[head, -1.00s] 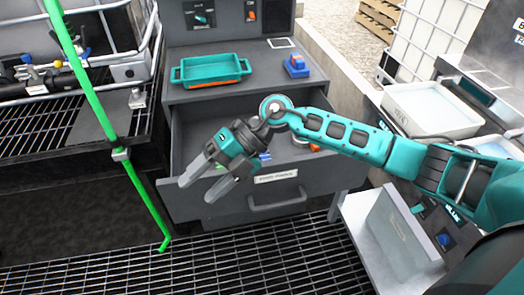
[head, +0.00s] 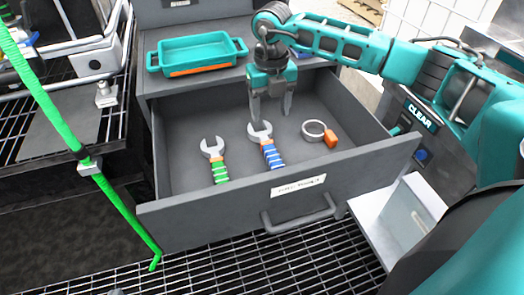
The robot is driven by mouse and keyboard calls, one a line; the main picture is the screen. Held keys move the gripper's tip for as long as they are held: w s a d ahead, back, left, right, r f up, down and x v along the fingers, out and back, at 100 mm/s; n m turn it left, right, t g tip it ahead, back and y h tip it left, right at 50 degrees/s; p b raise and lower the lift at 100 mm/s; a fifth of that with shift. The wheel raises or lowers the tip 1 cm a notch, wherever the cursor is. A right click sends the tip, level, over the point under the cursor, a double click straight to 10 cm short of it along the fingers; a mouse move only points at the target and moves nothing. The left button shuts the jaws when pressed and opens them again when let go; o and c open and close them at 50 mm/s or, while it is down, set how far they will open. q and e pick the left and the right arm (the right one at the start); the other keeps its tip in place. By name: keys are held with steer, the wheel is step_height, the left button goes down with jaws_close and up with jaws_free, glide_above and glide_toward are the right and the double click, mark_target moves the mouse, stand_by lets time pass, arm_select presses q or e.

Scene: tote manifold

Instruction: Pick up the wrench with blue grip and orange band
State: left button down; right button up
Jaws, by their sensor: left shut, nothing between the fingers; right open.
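The wrench with blue grip and orange band (head: 273,155) lies in the open grey drawer (head: 225,208), its open-ended head toward the back. My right gripper (head: 271,117) points down over the drawer, open and empty. Its fingertips are close to the wrench's head in the picture, one finger to each side or slightly right; I cannot tell the height gap. A second wrench with green grip (head: 220,172), also with an orange band, lies to the left. My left gripper is not in view.
A metal ring clamp with an orange block (head: 314,131) lies right of the wrenches in the drawer. A teal tray (head: 197,53) stands on the cabinet top behind. A green sloping pole (head: 60,115) stands at left. The drawer walls bound the space.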

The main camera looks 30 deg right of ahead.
glide_above(269, 146)
steer(key=f, duration=0.7)
steer(key=shift+s+f+b, duration=0.2)
steer(key=shift+f+b, duration=0.05)
steer(key=shift+b, duration=0.15)
step_height(269, 146, down, 5)
steer(key=shift+w+f+b, duration=0.15)
steer(key=shift+b, duration=0.4)
jaws_close()
